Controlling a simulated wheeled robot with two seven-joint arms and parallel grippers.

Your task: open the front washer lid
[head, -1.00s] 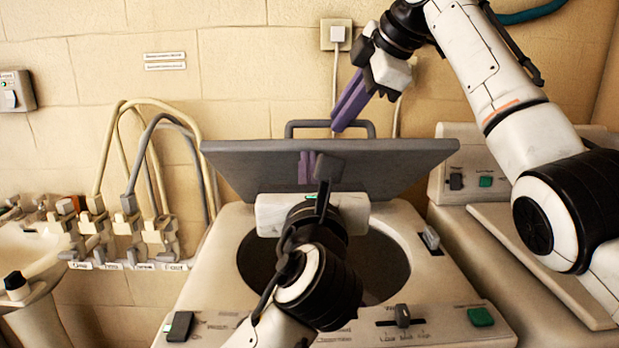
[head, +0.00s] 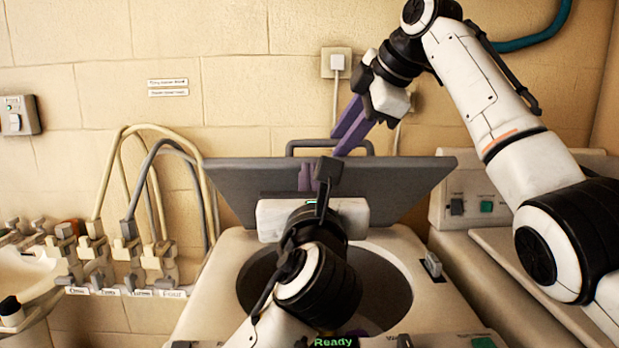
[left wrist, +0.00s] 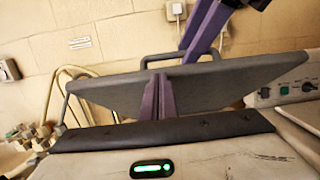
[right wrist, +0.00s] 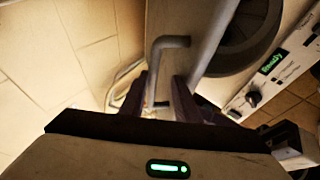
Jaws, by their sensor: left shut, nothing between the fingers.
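The front washer's grey lid (head: 225,185) stands raised and tilted back above the round drum opening (head: 395,285), with its handle (head: 330,146) at the top edge. In the head view my left gripper (head: 306,178) is in front of the lid's underside. Its purple fingers are together and empty in the left wrist view (left wrist: 158,97), at or very near the underside; contact is unclear. My right gripper (head: 346,140) is above and behind the lid's top edge near the handle, its fingers apart. In the right wrist view the handle (right wrist: 168,42) lies beyond its fingertips.
A second machine (head: 475,195) stands at the right. Hoses and taps (head: 150,262) are at the left beside a basin (head: 22,275). A wall socket (head: 336,62) with a cable is behind the lid. The washer's front panel shows a "Ready" display (head: 333,342).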

